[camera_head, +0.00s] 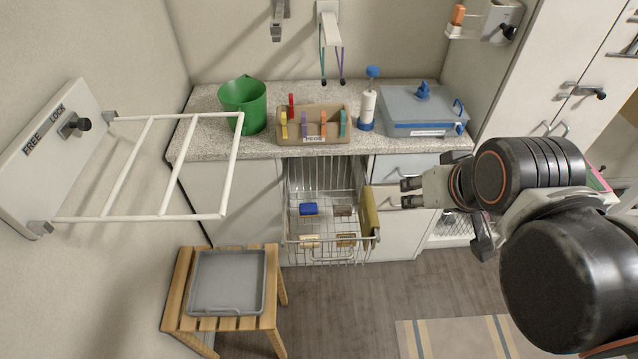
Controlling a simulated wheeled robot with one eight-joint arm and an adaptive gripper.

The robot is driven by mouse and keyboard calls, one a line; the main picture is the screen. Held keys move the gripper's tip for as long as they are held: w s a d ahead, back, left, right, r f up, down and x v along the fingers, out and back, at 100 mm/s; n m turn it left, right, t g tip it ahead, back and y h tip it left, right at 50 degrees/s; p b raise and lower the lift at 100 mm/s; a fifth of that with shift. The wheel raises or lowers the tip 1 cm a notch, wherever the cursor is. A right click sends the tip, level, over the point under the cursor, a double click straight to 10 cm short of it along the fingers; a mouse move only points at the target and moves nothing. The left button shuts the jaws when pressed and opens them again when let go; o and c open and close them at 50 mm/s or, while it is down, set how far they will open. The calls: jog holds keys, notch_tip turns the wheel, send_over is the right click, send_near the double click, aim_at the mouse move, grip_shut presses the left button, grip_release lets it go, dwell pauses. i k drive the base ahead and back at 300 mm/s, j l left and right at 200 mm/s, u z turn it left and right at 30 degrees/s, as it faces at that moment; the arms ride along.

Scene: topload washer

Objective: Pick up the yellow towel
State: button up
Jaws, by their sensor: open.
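The yellow towel (370,213) is a mustard-coloured cloth hanging over the right side of the pulled-out wire basket (301,256), below the counter. My gripper (404,193) comes in from the right, just right of the towel's upper part. Its two fingers point left toward the towel and look apart, with nothing seen between them. In this view a small gap shows between the fingertips and the cloth; the depth between them is hard to tell.
The basket holds a blue block (308,209) and several brown and tan blocks. The counter (262,146) above carries a green bucket (245,104), a peg box (314,125) and a blue-grey case (424,108). A wooden stool (175,304) with a grey tray (228,251) stands at the left front.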

aim_at(368, 218)
jog(key=k+l, duration=0.75)
jog(key=l, duration=0.2)
jog(key=k+l, duration=0.1)
jog(key=l, duration=0.2)
jog(key=k+l+u, duration=0.15)
jog(key=l, duration=0.15)
jog(key=i, duration=0.05)
